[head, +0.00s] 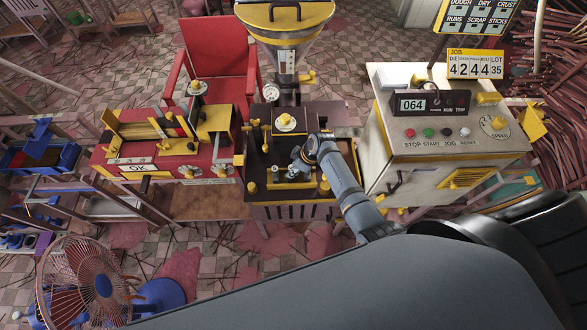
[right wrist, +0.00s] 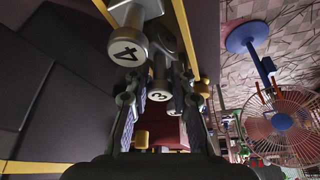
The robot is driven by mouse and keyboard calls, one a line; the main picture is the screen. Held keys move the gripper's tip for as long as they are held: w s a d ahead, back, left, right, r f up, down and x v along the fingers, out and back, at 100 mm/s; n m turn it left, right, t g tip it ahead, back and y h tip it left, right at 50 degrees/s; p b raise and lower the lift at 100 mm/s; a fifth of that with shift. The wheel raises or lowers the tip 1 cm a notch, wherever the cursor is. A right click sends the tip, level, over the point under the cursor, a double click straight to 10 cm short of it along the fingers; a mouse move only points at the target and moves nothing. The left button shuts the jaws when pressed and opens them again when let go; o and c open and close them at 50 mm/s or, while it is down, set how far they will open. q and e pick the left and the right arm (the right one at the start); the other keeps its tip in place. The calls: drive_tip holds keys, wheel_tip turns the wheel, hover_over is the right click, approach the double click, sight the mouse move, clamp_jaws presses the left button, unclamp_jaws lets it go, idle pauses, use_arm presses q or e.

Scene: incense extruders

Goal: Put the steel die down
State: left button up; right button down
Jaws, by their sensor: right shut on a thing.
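My right gripper (head: 299,164) is over the dark, yellow-edged machine top (head: 262,213). In the right wrist view, its two fingers (right wrist: 161,108) are closed around a steel die with a round white face marked 3 (right wrist: 160,97). A second steel piece marked 4 (right wrist: 125,51) sits just beside the fingers, outside the grip. In the head view the arm and gripper largely cover the held die. Whether it touches the surface below cannot be told. My left gripper is not in view.
A red machine with an OK label (head: 137,167) stands to the left. A pale control cabinet (head: 437,150) reading 064 stands close on the right. A hopper (head: 285,22) rises behind. A fan (head: 92,285) stands on the floor at lower left.

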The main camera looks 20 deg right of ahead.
drive_tip(key=shift+f, duration=0.1)
drive_tip(key=c, duration=1.1)
unclamp_jaws()
drive_tip(key=shift+c, duration=0.2)
drive_tip(key=shift+r, duration=0.25)
drive_tip(key=v, duration=1.2)
drive_tip(key=shift+f, duration=0.1)
